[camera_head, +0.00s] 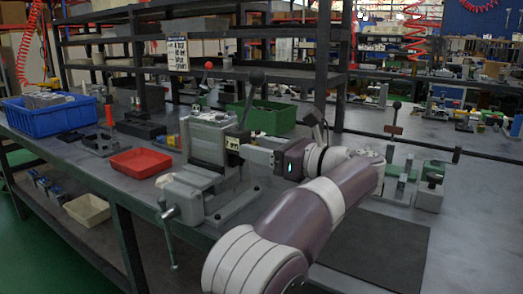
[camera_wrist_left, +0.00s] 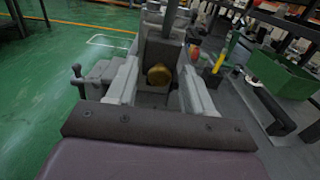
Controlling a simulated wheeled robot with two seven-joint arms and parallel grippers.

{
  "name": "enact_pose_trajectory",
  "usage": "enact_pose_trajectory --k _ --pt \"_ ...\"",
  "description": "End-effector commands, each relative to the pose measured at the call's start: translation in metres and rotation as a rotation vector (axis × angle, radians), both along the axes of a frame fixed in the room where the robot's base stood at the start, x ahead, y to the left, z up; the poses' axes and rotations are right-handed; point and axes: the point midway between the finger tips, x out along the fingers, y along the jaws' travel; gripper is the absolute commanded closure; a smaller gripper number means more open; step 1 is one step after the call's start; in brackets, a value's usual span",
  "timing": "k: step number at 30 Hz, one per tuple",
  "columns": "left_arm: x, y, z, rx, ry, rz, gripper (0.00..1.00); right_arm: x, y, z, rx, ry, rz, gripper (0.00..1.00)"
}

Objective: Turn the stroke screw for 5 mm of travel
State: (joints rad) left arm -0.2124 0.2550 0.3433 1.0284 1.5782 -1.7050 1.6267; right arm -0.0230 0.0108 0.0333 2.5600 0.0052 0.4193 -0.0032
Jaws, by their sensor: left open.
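A grey fixture block (camera_head: 208,140) with a black-knobbed lever stands on the workbench in the head view. My left gripper (camera_head: 243,151) reaches in from the right against its near right side. In the left wrist view, a round brass-coloured screw head (camera_wrist_left: 158,75), likely the stroke screw, sits on the grey fixture. My left gripper's two light grey fingers (camera_wrist_left: 160,88) are spread on either side of it, with a gap visible. I cannot tell whether either finger touches it. The screw head is hidden in the head view. My right gripper is not in view.
A grey vise (camera_head: 185,195) with a handle stands in front of the fixture. A red tray (camera_head: 140,162), a blue crate (camera_head: 50,115) and a green bin (camera_head: 265,117) are around it. A dark mat (camera_head: 385,250) lies clear at the right.

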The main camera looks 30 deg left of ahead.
Motion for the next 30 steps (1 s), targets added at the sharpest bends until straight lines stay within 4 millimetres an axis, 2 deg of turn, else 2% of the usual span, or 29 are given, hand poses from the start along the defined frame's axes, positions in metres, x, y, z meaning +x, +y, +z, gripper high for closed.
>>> enact_pose_trajectory --k 2,6,7,20,30 --pt "0.0 -0.0002 0.0001 0.0 0.0 0.0 0.52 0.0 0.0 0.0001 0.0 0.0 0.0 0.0" --pt "0.0 -0.0004 0.0001 0.0 0.0 0.0 0.97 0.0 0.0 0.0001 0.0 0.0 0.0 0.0" --pt "0.0 -0.0004 0.0001 0.0 0.0 0.0 1.0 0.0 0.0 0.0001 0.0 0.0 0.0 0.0" --pt "0.0003 -0.0006 0.0002 0.006 0.079 0.001 1.0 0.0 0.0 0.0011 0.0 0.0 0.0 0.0" --pt "0.001 -0.0008 0.0009 0.028 0.355 0.004 1.0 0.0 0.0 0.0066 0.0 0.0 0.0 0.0"
